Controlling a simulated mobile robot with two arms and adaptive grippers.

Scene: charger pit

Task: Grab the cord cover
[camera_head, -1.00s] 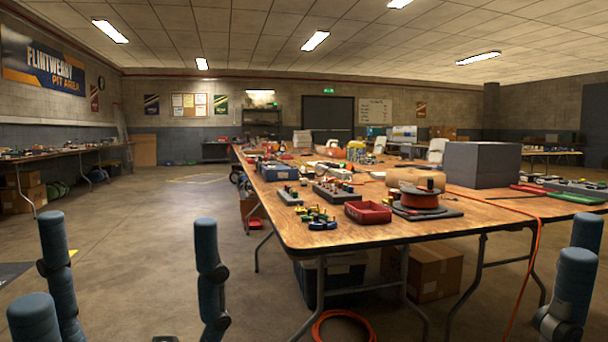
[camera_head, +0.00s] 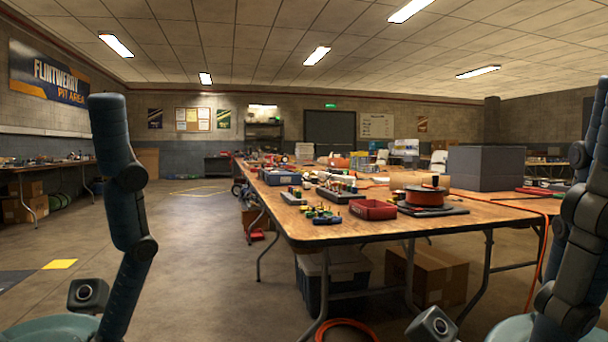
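I cannot pick out a cord cover for certain in the head view. An orange cord (camera_head: 537,262) hangs over the right part of the long wooden table (camera_head: 300,232) toward the floor. An orange cord coil (camera_head: 345,331) lies on the floor under its front edge. My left arm rises at the left of the picture and my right arm at the right edge. Neither gripper's fingers show.
A red reel (camera_head: 424,196), a red bin (camera_head: 372,209), and a grey box (camera_head: 487,168) stand on the table. A dark tote (camera_head: 333,283) and a cardboard box (camera_head: 427,273) sit beneath it. The floor left of the table is mostly clear.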

